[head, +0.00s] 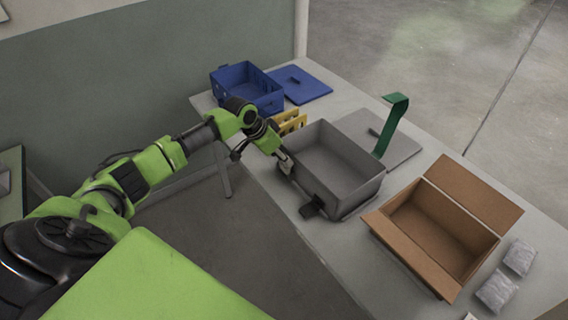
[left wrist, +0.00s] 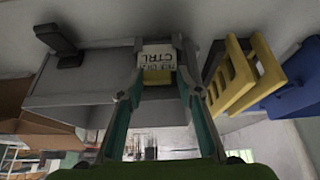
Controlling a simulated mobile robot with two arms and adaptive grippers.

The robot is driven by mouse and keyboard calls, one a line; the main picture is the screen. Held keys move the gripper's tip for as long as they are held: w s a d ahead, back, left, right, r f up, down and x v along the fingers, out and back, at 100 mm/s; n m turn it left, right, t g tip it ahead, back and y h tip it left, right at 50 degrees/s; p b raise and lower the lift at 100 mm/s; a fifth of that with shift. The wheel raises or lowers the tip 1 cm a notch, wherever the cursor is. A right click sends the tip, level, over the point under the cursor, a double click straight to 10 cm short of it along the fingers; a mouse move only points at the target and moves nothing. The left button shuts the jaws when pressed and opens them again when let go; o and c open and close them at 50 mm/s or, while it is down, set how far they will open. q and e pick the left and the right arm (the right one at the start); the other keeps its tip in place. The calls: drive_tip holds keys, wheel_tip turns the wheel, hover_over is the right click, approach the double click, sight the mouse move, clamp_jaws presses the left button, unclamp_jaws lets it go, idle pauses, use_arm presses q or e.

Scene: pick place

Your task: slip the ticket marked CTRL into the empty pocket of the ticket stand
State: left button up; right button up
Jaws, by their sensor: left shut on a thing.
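My left gripper (head: 286,163) is at the left side of the grey bin, in front of the yellow rack. In the left wrist view its two fingers (left wrist: 157,92) are closed on a small white ticket (left wrist: 157,57) with a yellow band. The ticket reads CTRL, with smaller print beside it. The yellow rack (head: 291,120), which may be the ticket stand, has upright slotted panels. It also shows in the left wrist view (left wrist: 236,77), beside the fingers and apart from the ticket. I cannot tell which of its pockets is empty. My right gripper is not in view.
The grey bin (head: 371,192) stands on the table with a dark clip-like piece (head: 313,207) at its front. A blue crate (head: 247,97) and blue lid (head: 302,86) are behind. A tall green bracket (head: 392,122), open cardboard box (head: 412,249) and grey packets (head: 497,291) stand right.

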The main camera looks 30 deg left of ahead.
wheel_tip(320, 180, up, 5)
drive_tip(key=p, duration=0.4)
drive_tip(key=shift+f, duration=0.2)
